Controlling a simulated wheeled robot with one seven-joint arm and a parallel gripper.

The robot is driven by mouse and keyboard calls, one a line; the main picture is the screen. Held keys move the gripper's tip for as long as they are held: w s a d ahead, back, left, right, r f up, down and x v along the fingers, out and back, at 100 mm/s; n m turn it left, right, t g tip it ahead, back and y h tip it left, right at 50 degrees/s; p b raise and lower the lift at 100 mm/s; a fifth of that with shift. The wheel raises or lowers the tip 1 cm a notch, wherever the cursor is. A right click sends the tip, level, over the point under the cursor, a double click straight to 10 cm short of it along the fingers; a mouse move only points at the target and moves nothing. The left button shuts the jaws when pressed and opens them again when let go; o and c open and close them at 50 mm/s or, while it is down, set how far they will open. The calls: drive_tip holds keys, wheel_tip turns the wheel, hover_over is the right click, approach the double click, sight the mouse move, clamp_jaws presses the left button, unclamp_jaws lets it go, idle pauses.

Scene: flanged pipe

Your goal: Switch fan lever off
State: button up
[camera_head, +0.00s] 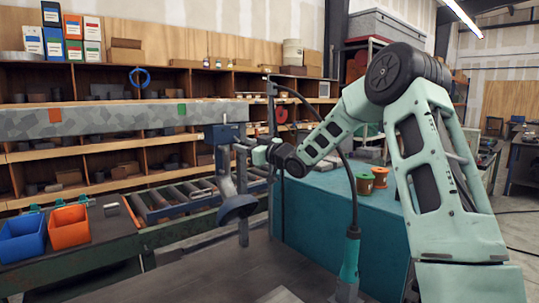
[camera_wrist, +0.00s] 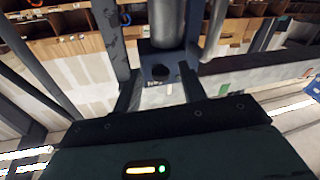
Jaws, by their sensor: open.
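A blue block (camera_head: 222,133) sits on a grey upright post (camera_head: 227,175) at the right end of a long galvanized duct (camera_head: 110,121). In the wrist view the blue block (camera_wrist: 158,62) has a dark round hole and a grey pipe (camera_wrist: 166,22) beyond it. My gripper (camera_head: 240,151) is beside the block in the head view. In the wrist view its dark fingers (camera_wrist: 160,90) are apart, with the block in front of and between them. I cannot tell whether they touch it. No part is clearly recognisable as the fan lever.
A blue round disc (camera_head: 237,207) is low on the post. A roller conveyor (camera_head: 180,203) runs behind it. A blue bin (camera_head: 22,238) and an orange bin (camera_head: 69,227) stand left. A teal bench (camera_head: 335,215) with two spools (camera_head: 372,181) is right. Shelves line the back.

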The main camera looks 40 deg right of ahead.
drive_tip(key=b+v, duration=0.3)
drive_tip(key=v, duration=1.2)
drive_tip(key=shift+s, duration=0.3)
drive_tip(key=shift+d+f, duration=0.1)
drive_tip(key=shift+d, duration=0.05)
drive_tip(key=w+a+f+g+h, duration=0.1)
drive_tip(key=a+f+g, duration=0.15)
drive_tip(key=a, duration=0.45)
drive_tip(key=w+a+f+g, duration=0.1)
drive_tip(key=w+a+f, duration=0.1)
drive_tip(key=a+f, duration=0.35)
drive_tip(key=s+a+f+g+h, duration=0.1)
drive_tip(key=s+a+f+g, duration=0.25)
drive_tip(key=a, duration=0.35)
drive_tip(key=s+a+f+g, duration=0.2)
drive_tip(key=s+a, duration=0.2)
drive_tip(key=a, duration=0.3)
drive_tip(key=s+a+f+n+g, duration=0.1)
drive_tip(key=s+a+f+g, duration=0.1)
drive_tip(key=s, duration=0.7)
drive_tip(key=s+a+f+n+g+h, duration=0.1)
drive_tip(key=s+a+f+g, duration=0.2)
drive_tip(key=s, duration=0.7)
drive_tip(key=s+a+f+g+h, duration=0.1)
drive_tip(key=s+a+g, duration=0.3)
drive_tip(key=s, duration=0.5)
drive_tip(key=shift+s+a+f+n, duration=0.35)
drive_tip(key=shift+a+f+n, duration=0.1)
drive_tip(key=shift+f, duration=0.45)
